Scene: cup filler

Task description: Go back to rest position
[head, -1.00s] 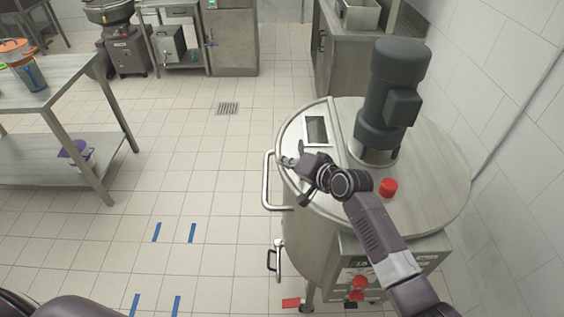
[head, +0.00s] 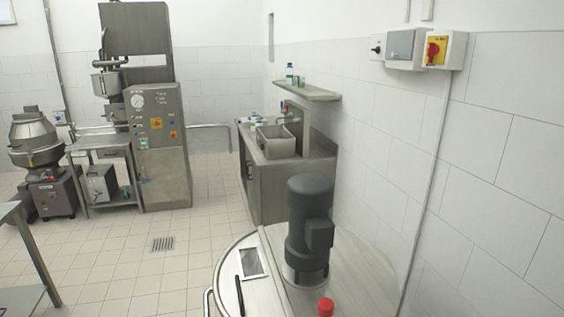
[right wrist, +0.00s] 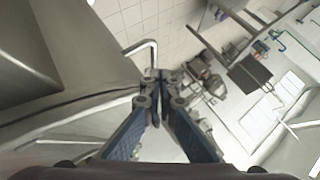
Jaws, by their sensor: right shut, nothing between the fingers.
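My right gripper (right wrist: 159,82) is shut and empty in the right wrist view, with its fingertips together. A bent metal handle bar (right wrist: 143,45) shows just beyond the tips; I cannot tell whether they touch it. The steel vat's side fills the left of that view. In the head view, the round steel vat (head: 355,285) stands at the bottom, with a dark motor (head: 309,225) upright on its lid and a red knob (head: 326,307) in front. My right gripper is not clearly visible in the head view. My left gripper is in neither view.
A steel counter (head: 262,190) with a basin (head: 276,141) stands against the right wall behind the vat. A tall machine (head: 160,150) and a mixer (head: 35,140) stand at the back left. A steel table (head: 35,250) edges in at left. The tiled floor between is clear.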

